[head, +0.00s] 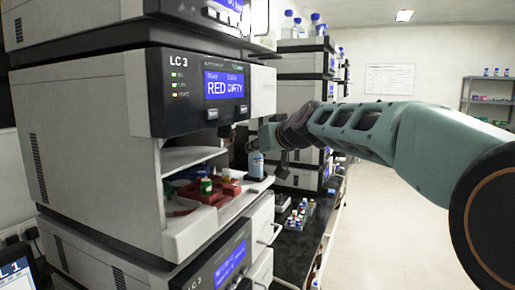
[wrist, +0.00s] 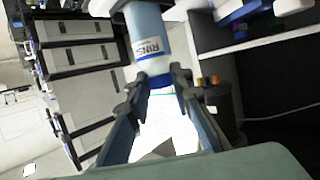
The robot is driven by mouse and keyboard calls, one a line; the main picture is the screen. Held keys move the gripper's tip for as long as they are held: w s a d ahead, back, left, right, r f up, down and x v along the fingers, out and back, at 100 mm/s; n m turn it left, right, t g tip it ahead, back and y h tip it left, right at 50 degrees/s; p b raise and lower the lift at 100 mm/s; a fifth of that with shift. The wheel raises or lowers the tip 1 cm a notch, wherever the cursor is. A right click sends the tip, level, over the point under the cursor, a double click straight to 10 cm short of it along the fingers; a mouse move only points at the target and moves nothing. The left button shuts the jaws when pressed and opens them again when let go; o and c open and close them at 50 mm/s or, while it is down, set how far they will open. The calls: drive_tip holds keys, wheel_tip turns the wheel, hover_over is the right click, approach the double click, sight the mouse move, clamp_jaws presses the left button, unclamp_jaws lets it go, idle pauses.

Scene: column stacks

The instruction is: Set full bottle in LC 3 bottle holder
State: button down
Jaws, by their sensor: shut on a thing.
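A bottle with pale blue liquid (head: 256,164) and a white label starting "RINS" is upright at the right front edge of the LC 3 unit (head: 190,95). It also shows large in the wrist view (wrist: 150,32), upside down in the picture. My gripper (head: 262,143) reaches in from the right. In the wrist view its two fingers (wrist: 160,80) are shut on the bottle's blue cap end. A dark block (head: 257,179) shows directly under the bottle; I cannot tell whether the bottle rests in it.
The LC 3 unit's open bay holds a red tray (head: 212,192) and a green vial (head: 206,186). Several vials (head: 299,214) stand on the dark bench to the right. Another instrument stack (head: 300,90) stands behind. The floor at right (head: 400,240) is clear.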

drive_tip(key=c, duration=1.7)
unclamp_jaws()
drive_tip(key=shift+o, duration=0.2)
